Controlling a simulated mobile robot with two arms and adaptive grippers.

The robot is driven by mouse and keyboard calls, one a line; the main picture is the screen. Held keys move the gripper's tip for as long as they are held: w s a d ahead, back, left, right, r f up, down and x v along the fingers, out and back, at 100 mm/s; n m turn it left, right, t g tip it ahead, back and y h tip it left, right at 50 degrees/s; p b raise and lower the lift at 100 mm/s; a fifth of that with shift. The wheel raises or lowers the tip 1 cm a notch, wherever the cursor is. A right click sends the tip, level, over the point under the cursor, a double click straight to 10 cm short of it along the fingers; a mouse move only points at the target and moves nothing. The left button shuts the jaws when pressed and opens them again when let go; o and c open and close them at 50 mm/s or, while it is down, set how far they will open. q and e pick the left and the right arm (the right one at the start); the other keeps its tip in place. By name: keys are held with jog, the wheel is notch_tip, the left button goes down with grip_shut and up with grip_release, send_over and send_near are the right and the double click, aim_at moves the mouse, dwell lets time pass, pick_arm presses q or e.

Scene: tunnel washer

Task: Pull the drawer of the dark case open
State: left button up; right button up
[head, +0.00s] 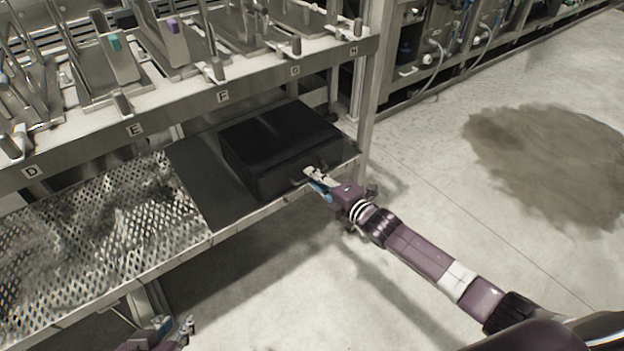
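The dark case (283,143) is a black box on the lower shelf, on a dark mat at the shelf's right end. Its front face looks toward the aisle, and no open drawer shows. My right gripper (312,177) is at the lower front of the case, with its fingertips by the front face. Whether it grips a handle there is too small to tell. My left gripper (187,329) is low at the bottom edge of the view, below the shelf and away from the case. Its fingers are small and partly cut off from clear view.
A perforated metal shelf (90,231) runs left of the dark mat (208,178). Above is a rack (190,104) with lettered slots. A metal post (369,100) stands right of the case. The floor in front is clear, with a dark stain (550,155) at right.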

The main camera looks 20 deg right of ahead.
jog(key=shift+w+a, duration=0.15)
jog(key=shift+w, duration=0.25)
jog(key=shift+c, duration=0.3)
grip_shut()
jog(key=shift+f, duration=0.1)
